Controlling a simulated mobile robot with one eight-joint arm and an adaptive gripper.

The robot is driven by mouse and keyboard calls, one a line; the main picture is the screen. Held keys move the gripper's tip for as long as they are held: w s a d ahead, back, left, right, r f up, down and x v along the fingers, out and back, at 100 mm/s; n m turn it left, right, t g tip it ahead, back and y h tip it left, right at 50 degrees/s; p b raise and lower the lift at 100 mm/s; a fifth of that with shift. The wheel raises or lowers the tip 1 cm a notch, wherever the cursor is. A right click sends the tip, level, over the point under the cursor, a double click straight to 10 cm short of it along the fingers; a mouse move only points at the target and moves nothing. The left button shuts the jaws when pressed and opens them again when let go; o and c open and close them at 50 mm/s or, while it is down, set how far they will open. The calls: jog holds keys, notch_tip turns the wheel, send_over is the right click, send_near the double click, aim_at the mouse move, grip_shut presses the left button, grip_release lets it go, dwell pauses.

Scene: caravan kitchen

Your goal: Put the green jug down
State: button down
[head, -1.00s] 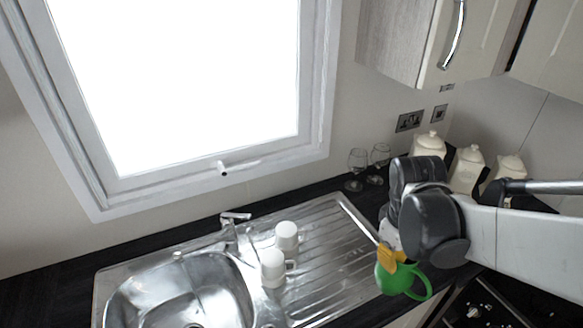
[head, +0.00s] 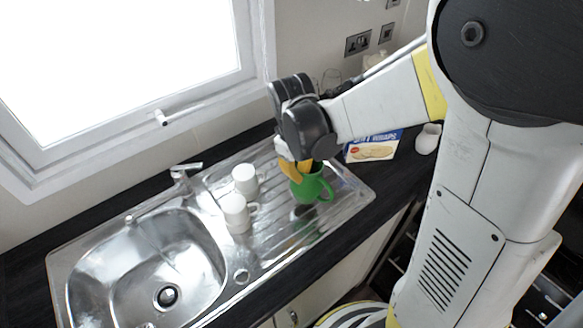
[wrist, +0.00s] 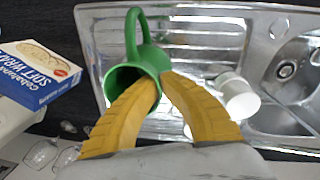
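The green jug (head: 318,188) is over the ridged drainer (head: 270,226), right of the two white mugs. A green reflection shows in the metal below it; I cannot tell whether its base touches. My gripper (head: 298,170) is above it, with yellow fingers at its rim. In the wrist view the jug (wrist: 150,58) shows its open mouth and its handle. There my gripper (wrist: 160,82) has one finger inside the mouth and the other outside, pinching the wall.
Two white mugs (head: 245,180) (head: 236,213) stand on the drainer beside the sink bowl (head: 150,262). A blue and white soft wraps box (head: 372,148) lies on the dark worktop at right. The drainer's front right part (head: 352,190) is clear.

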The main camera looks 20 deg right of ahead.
aim_at(298, 200)
notch_tip(298, 200, down, 4)
jog(key=shift+b, duration=0.65)
jog(key=shift+r, duration=0.1)
jog(key=c, duration=2)
grip_release()
jog(key=shift+c, duration=0.2)
jog(key=o, duration=0.4)
notch_tip(298, 200, up, 11)
jog(key=a+p, duration=0.1)
jog(key=p, duration=0.2)
jog(key=s+r+m+t, duration=0.2)
jog(key=s, duration=0.1)
jog(key=s+r+m+t, duration=0.2)
jog(key=s+r, duration=0.1)
jog(key=s, duration=0.1)
jog(key=s+r+m+t+y, duration=0.1)
jog(key=s+r+t, duration=0.1)
jog(key=s, duration=0.1)
jog(key=shift+s+d+r+m+t, duration=0.2)
jog(key=shift+s+m+t, duration=0.1)
jog(key=shift+s+m, duration=0.1)
